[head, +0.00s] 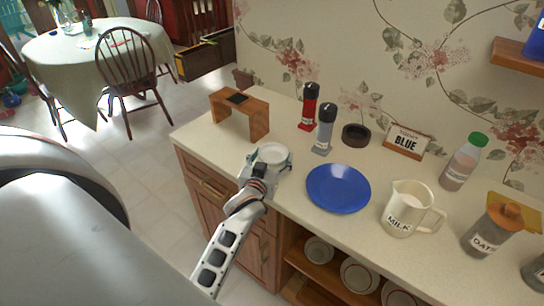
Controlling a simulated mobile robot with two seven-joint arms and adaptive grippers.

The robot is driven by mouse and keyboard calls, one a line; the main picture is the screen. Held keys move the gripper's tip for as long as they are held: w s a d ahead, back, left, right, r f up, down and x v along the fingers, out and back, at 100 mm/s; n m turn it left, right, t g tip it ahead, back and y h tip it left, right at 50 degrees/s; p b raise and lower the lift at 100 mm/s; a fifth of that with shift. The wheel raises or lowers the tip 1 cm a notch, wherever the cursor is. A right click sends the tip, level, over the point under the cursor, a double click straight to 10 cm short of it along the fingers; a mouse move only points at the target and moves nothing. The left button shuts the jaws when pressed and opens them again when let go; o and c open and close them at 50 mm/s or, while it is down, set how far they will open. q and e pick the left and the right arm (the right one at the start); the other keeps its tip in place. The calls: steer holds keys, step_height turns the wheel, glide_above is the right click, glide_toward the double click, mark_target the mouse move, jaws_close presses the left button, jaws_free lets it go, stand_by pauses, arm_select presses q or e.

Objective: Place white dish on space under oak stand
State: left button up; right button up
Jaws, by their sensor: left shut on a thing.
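The white dish (271,153) is a small round dish held by my left gripper (270,160) above the front part of the counter. The gripper is shut on it, with the fingers at its sides. The oak stand (258,117) is a small wooden bridge with a dark square on its top. It stands at the left end of the counter, beyond and slightly left of the dish. The space under the stand (235,124) is open at the front and looks empty. My right gripper is not in view.
A blue plate (338,188) lies right of my left gripper. A red grinder (309,108), a grey grinder (324,131) and a dark ring (355,135) stand behind. A milk jug (405,209) stands further right. Counter (204,137) between gripper and stand is clear.

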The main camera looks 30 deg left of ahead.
arm_select(q)
steer(key=shift+f, duration=0.15)
steer(key=o, duration=1.1)
